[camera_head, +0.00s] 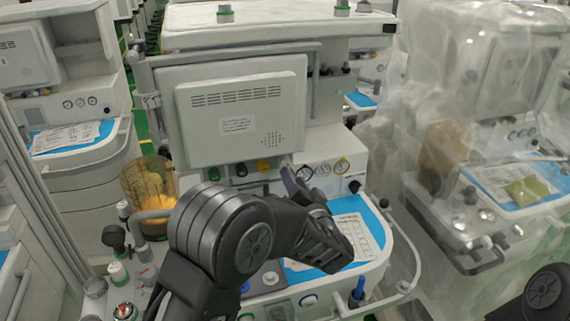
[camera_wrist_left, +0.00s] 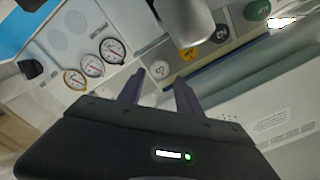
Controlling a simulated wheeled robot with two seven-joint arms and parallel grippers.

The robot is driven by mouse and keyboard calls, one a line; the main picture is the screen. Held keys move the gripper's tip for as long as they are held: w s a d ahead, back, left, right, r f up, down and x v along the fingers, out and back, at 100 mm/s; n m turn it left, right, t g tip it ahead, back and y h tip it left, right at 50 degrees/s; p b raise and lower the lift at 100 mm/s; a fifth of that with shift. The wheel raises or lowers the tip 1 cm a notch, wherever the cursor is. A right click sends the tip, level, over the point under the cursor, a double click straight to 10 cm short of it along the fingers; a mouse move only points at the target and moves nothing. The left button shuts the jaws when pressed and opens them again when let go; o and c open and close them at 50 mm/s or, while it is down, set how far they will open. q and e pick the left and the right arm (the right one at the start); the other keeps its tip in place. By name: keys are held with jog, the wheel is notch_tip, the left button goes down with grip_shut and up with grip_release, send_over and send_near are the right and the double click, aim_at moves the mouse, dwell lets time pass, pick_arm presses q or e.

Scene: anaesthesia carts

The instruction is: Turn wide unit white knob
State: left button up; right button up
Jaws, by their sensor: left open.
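The white knob (camera_wrist_left: 159,69) sits on the front panel of the wide unit (camera_head: 240,120), beside a yellow knob (camera_wrist_left: 187,54). My left gripper (camera_wrist_left: 158,86) is open in the left wrist view, its two dark fingers pointing at the panel. The white knob appears between and just beyond the fingertips; I cannot tell whether they touch it. In the head view my left gripper (camera_head: 290,172) is at the panel, between the yellow knob and the gauges, and hides the white knob. My right gripper is out of view.
Round gauges (camera_wrist_left: 103,58) lie beside the knob. A large grey cylinder (camera_wrist_left: 185,17) juts in near the yellow knob. A blue tray with paper (camera_head: 355,225) lies below the panel. An amber canister (camera_head: 150,188) stands left. A plastic-covered unit (camera_head: 490,130) stands right.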

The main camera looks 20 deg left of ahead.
aim_at(285, 164)
pick_arm(q)
jog(key=p+x, duration=0.1)
jog(key=x, duration=0.6)
jog(key=shift+w+a+p, duration=0.15)
jog(key=shift+w+p, duration=0.05)
jog(key=shift+p, duration=0.15)
jog(key=shift+c, duration=0.3)
grip_shut()
